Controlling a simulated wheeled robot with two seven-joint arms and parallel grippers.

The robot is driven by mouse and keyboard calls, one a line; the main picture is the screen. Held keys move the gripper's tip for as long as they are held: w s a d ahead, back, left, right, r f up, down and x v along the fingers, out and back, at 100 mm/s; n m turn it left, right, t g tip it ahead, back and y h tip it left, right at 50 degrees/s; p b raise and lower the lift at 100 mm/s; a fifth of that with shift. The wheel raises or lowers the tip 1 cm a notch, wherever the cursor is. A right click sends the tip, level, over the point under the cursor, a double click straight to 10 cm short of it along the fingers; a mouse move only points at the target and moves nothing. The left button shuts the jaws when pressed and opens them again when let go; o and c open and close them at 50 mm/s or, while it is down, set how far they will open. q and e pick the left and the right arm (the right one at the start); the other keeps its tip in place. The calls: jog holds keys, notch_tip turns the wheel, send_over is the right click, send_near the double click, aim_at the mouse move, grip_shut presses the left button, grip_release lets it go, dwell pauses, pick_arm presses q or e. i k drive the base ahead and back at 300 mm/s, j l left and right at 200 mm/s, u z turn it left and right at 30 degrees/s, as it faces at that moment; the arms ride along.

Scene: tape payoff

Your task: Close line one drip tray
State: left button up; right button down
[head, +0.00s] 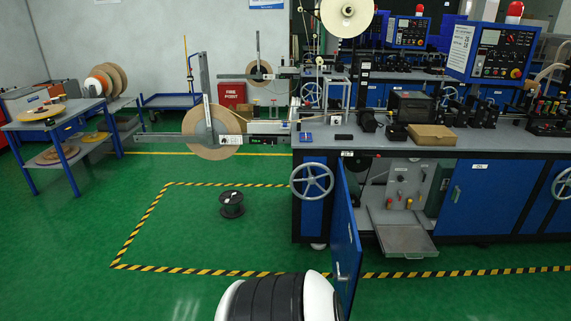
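The drip tray (405,240), a shallow grey metal tray, sticks out at the front of the open lower bay of the near machine. It sits low, above the green floor. Behind it is a light grey panel (400,180) with small red and yellow knobs. The blue cabinet door (346,240) at the left of the bay stands swung open toward me, with a light handle on it. Neither gripper shows in the head view. A rounded white and black part of my own body is at the bottom edge, close to the open door.
A black spool (232,204) stands on the floor inside the striped floor marking (150,220). A handwheel (312,181) is left of the bay. A closed blue door (478,200) is right of it. A blue cart (65,140) stands at left. Floor before the tray is clear.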

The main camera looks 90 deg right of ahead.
aim_at(399, 240)
jog(key=z, duration=3.9)
jog(key=i+l, duration=0.25)
jog(key=i, duration=0.15)
jog(key=i+l, duration=0.2)
jog(key=i, duration=0.15)
jog(key=i+l, duration=0.25)
jog(key=i, duration=0.15)
